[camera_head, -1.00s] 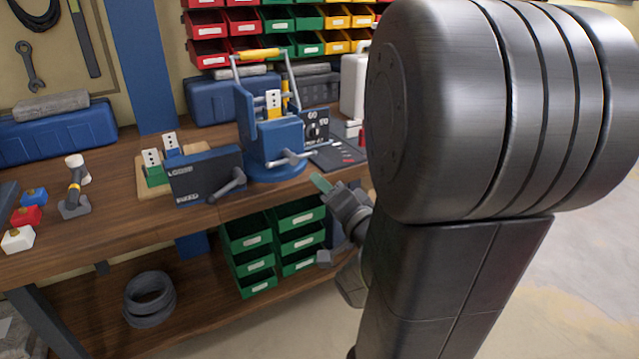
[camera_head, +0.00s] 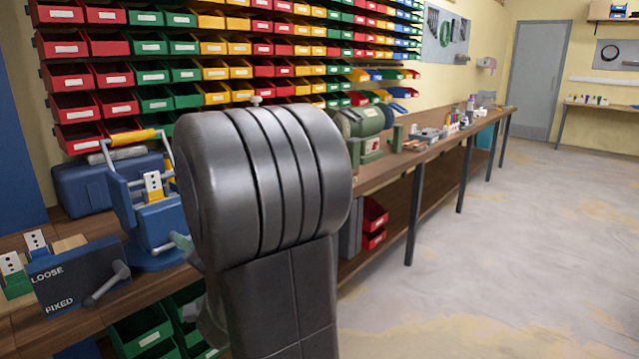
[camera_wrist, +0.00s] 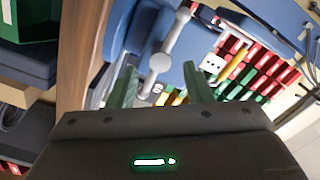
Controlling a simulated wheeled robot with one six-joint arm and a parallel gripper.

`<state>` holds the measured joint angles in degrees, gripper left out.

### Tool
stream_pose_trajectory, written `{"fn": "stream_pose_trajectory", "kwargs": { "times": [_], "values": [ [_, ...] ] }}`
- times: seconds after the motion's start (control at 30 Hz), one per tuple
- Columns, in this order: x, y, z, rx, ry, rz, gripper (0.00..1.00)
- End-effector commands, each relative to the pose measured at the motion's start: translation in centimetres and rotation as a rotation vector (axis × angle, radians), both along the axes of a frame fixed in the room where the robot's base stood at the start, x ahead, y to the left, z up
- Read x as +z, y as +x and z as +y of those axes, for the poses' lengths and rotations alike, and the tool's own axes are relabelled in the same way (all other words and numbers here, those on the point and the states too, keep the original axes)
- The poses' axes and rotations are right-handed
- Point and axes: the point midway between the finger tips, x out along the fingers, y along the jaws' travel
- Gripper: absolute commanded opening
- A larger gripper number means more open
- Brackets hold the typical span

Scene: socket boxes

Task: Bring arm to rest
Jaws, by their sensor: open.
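My gripper (camera_wrist: 160,88) shows in the wrist view with its two green fingers spread apart and nothing between them. In the head view my arm hides most of it, with a bit of greenish finger beside the blue stand. The blue stand (camera_head: 158,222) on the bench holds a white socket piece (camera_head: 154,186) upright in its frame. Its blue body and grey lever (camera_wrist: 166,52) lie beyond the fingers in the wrist view, apart from them as far as I can tell. A dark box marked LOOSE and FIXED (camera_head: 66,285) stands left of the stand, with a lever on its front.
Two white socket pieces (camera_head: 35,240) stand at the left, on green and blue bases. Green bins (camera_head: 140,333) sit under the bench. Coloured wall bins (camera_head: 155,100) fill the back. A green machine (camera_head: 362,125) stands farther along the bench. The floor (camera_head: 500,260) at right is clear.

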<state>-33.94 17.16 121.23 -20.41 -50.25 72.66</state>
Motion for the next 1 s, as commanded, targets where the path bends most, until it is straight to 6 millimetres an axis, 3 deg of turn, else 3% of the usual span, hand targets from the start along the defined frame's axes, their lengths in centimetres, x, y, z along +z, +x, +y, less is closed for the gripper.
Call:
{"fn": "stream_pose_trajectory", "kwargs": {
  "times": [0.2,0.4,0.77,1.0],
  "values": [
    [0.0,1.8,2.1,0.001,0.0,0.0,0.46],
    [0.0,2.3,2.7,-0.001,-0.001,0.0,0.46],
    [0.0,2.0,2.4,-0.001,-0.003,-0.002,0.46],
    [0.1,0.1,0.0,-0.002,-0.002,0.0,0.46]
  ]
}}
